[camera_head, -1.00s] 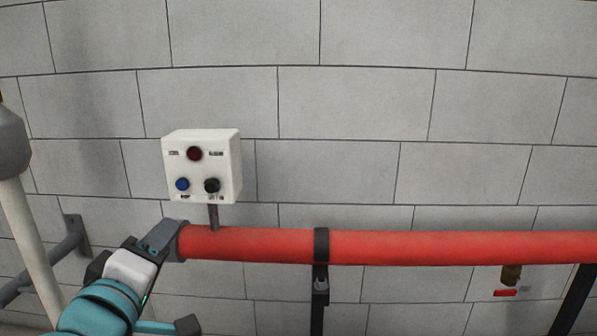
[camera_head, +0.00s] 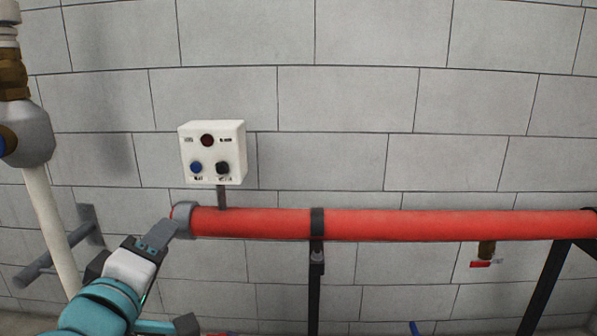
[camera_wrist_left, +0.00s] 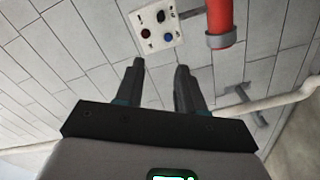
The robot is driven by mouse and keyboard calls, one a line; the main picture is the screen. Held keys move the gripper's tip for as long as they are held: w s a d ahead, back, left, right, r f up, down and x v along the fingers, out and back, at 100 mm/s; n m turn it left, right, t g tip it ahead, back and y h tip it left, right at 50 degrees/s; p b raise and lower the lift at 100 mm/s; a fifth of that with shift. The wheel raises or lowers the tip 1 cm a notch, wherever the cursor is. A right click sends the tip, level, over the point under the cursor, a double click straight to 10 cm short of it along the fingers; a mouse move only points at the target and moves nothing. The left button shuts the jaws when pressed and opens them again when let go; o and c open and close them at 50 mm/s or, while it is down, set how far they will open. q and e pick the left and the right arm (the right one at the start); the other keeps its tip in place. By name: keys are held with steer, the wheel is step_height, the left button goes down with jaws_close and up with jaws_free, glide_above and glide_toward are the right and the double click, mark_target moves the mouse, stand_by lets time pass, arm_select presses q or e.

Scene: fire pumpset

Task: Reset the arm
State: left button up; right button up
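My left gripper (camera_head: 165,236) reaches in from the lower left of the head view, in front of the wall near the capped left end of the red pipe. In the left wrist view, its two dark fingers (camera_wrist_left: 161,85) stand apart with nothing between them, so it is open. A teal and white part of my left arm shows behind it. My right gripper is not in view.
A white control box (camera_head: 213,153) with a red light and two knobs stands above the red pipe (camera_head: 400,224). A pale vertical pipe (camera_head: 50,220) with a grey fitting is at the left. A small red-handled valve (camera_head: 486,263) hangs at the right.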

arm_select(q)
steer(key=w+f+m+g, duration=0.1)
steer(key=w+f+g, duration=0.2)
steer(key=f, duration=1)
steer(key=w+f+g, duration=0.2)
steer(key=f+g, duration=0.1)
steer(key=f, duration=0.9)
steer(key=s+f+m+g, duration=0.2)
steer(key=s+f+g, duration=0.1)
steer(key=f, duration=1)
steer(key=s+d+f+m+g+h, duration=0.1)
steer(key=s+d+f+m+g, duration=0.25)
steer(key=s+f, duration=0.65)
steer(key=s+d+f+m+g+h, duration=0.25)
steer(key=s+f+g, duration=0.25)
steer(key=s+f, duration=0.6)
step_height(320, 180, up, 17)
steer(key=s+d+p, duration=0.1)
steer(key=p, duration=1.5)
steer(key=shift+s+d+m, duration=0.25)
steer(key=shift+d+m, duration=0.15)
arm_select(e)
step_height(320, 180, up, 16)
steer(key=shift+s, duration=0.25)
